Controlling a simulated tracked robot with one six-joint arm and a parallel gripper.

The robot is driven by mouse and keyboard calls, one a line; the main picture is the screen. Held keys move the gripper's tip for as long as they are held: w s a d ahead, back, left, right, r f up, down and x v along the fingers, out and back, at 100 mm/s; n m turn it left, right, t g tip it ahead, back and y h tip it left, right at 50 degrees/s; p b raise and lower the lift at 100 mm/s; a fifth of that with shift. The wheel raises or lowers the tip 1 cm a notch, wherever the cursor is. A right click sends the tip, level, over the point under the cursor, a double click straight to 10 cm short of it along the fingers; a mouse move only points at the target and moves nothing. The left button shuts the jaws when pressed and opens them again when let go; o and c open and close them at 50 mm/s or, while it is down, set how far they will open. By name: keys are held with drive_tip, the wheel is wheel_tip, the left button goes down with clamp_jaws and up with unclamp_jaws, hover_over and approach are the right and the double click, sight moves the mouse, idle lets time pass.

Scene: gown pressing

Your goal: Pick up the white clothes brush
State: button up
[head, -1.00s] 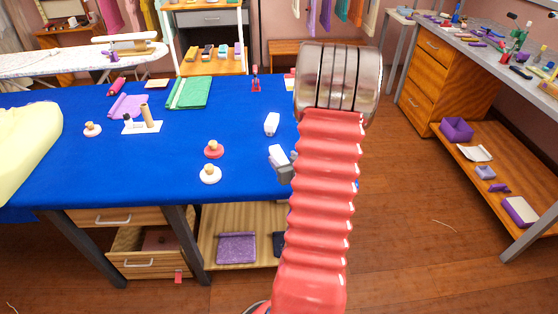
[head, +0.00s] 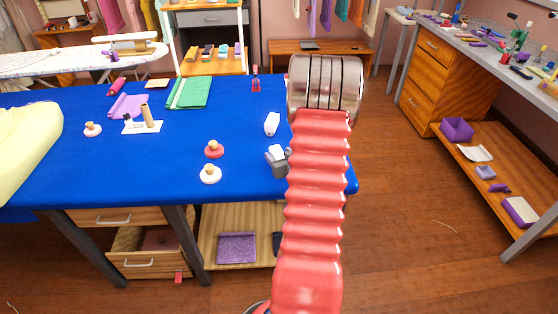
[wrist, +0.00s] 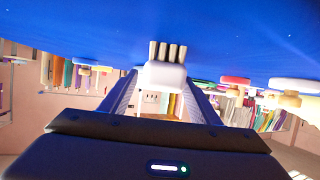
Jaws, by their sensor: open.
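The white clothes brush (head: 272,123) lies on the blue table, near its right end, in the head view. In the wrist view the brush (wrist: 166,74) has a white body and several pale bristle tufts pointing toward the blue surface. My gripper (head: 277,154) is low over the table, on the near side of the brush and apart from it in the head view; my arm partly hides it. In the wrist view my gripper (wrist: 160,86) is open, its two dark fingers either side of the line to the brush. Nothing is held.
A red-based knobbed piece (head: 214,150) and a white-based one (head: 210,174) stand left of my gripper. A green folded cloth (head: 190,93) and a red-handled tool (head: 256,80) lie farther back. The blue table (head: 240,180) is bare around the brush.

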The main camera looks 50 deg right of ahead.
drive_tip(key=shift+c, duration=0.4)
drive_tip(key=c, duration=1.1)
